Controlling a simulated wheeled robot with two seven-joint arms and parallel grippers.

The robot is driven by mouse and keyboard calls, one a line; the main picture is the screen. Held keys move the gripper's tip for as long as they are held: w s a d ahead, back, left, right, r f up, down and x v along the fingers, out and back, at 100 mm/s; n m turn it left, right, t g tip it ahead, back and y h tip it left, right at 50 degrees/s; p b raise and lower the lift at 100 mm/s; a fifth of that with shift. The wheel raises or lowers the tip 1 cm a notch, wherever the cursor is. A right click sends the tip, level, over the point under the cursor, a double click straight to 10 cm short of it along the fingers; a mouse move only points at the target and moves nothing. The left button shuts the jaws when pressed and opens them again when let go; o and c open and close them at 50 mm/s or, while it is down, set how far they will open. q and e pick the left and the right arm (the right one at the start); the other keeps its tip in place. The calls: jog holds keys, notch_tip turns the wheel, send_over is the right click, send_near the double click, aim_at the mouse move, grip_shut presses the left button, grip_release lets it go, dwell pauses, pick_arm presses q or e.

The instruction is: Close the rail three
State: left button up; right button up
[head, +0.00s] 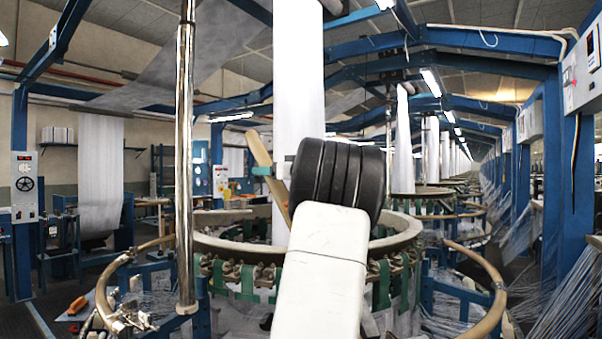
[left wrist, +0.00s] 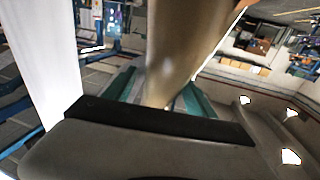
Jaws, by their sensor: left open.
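A beige curved rail section (head: 258,150) stands tilted up at the centre of the head view, in front of the white fabric column. My left arm covers its lower part, and I cannot read a number on it. In the left wrist view the rail (left wrist: 185,45) runs down between the teal fingers of my left gripper (left wrist: 160,95). The gripper is open, with a finger on either side of the rail; I cannot tell whether they touch it. In the head view only a small teal part of the gripper shows beside the rail. My right gripper is not in view.
The loom's round beige ring (head: 225,248) lies behind my arm. Other curved rails stand low at the left (head: 102,290) and right (head: 492,290). A shiny vertical pole (head: 185,150) rises left of the arm. Threads fill the lower right.

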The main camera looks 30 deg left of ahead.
pick_arm(q)
jog(key=shift+a, duration=0.1)
grip_shut()
dwell(0.3)
